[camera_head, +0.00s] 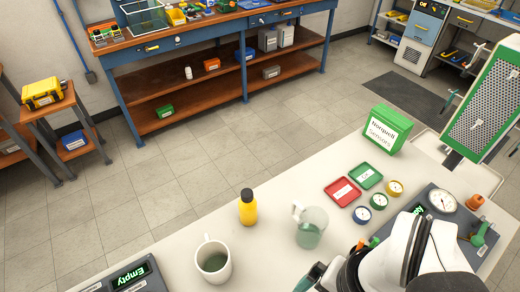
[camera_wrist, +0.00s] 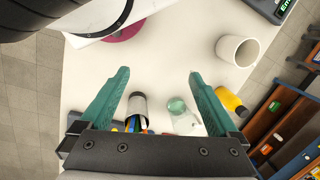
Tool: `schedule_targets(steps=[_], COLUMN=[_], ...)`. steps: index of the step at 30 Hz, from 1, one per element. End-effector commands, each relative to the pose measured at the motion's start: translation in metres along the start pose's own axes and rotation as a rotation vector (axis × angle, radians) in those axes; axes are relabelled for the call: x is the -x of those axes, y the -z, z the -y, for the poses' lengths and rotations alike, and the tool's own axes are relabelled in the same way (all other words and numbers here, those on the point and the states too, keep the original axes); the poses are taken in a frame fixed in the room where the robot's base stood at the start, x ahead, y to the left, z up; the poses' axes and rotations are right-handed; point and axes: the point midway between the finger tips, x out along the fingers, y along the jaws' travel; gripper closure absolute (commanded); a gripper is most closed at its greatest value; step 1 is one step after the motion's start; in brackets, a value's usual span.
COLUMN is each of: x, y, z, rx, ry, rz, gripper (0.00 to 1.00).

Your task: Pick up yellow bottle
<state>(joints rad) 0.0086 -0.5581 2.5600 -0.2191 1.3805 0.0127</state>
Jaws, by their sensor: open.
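The yellow bottle (camera_head: 248,211) with a dark cap stands upright on the white bench (camera_head: 170,236), between a white mug and a clear pitcher. In the wrist view the yellow bottle (camera_wrist: 230,100) shows at the right, outside my right-hand finger and partly cut off by it. My gripper (camera_wrist: 158,73) has its two teal fingers wide apart with nothing between the tips. In the head view only a little teal of it shows at the bottom edge, beside my white arm, to the right of the bottle and apart from it.
The white mug (camera_head: 213,262) stands left of the bottle and the pitcher (camera_head: 311,232) right. A pen cup (camera_wrist: 137,106) shows between my finger bases. Red (camera_head: 342,192) and green (camera_head: 366,175) trays, small gauges and a green sensor box (camera_head: 387,131) lie further right.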

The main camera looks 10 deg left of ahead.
Motion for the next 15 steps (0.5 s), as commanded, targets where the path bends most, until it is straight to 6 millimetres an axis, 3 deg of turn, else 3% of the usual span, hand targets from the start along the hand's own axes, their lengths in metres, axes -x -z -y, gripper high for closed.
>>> schedule_targets(steps=[3,5,8,11,13,15], x=[0.001,0.004,0.008,-0.003,-0.022,-0.051], y=[0.002,0.009,0.040,0.080,0.100,0.106], z=[0.001,0.003,0.020,0.065,0.111,0.163], rx=[0.026,0.131,0.507,0.996,1.320,1.621], ry=[-0.014,-0.071,-0.277,-0.557,-0.764,-0.986], rz=[0.006,0.030,0.105,0.199,0.263,0.319], gripper=[0.04,0.04,0.04,0.04,0.04,0.04])
